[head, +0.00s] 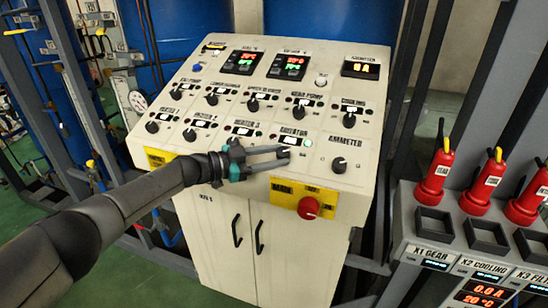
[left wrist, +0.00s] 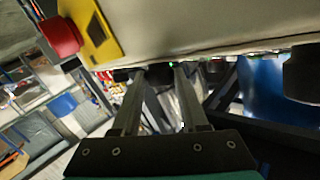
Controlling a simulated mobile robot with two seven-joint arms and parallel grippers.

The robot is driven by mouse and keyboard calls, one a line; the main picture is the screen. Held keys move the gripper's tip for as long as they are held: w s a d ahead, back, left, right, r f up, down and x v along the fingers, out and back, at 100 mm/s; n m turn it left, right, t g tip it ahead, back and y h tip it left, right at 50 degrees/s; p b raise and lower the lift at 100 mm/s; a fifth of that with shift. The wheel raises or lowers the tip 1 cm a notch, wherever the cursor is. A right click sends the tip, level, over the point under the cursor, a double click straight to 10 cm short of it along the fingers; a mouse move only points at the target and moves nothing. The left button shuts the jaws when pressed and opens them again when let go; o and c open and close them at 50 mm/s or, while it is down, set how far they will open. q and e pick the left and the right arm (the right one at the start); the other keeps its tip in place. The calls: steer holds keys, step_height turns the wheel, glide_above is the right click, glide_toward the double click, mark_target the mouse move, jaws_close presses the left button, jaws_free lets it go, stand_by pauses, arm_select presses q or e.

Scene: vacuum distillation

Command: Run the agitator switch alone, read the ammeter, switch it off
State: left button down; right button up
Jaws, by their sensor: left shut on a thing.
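The off-white control panel (head: 225,95) stands in front of me with rows of black rotary knobs. My left gripper (head: 286,155) reaches in from the left and is shut at the agitator switch, under the agitator label (head: 293,131). The fingers largely hide that knob. In the left wrist view a dark knob (left wrist: 160,71) sits between the two fingertips. The ammeter display (head: 361,69) at the panel's upper right shows an orange digit and A; the digit is too small to read surely. The ammeter knob (head: 339,165) is right of the gripper. My right gripper is not in view.
A red emergency button (head: 308,208) on a yellow plate sits just below the gripper; it also shows in the left wrist view (left wrist: 60,37). Red plugs (head: 436,177) and dark sockets (head: 434,222) stand on a grey box at the right. Metal frames flank the panel.

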arm_select(q)
steer(key=shift+r, duration=0.1)
steer(key=shift+c, duration=2.2)
jaws_free()
steer(key=shift+s+a, duration=0.2)
steer(key=shift+a, duration=0.3)
steer(key=v, duration=1.4)
steer(key=shift+s, duration=0.1)
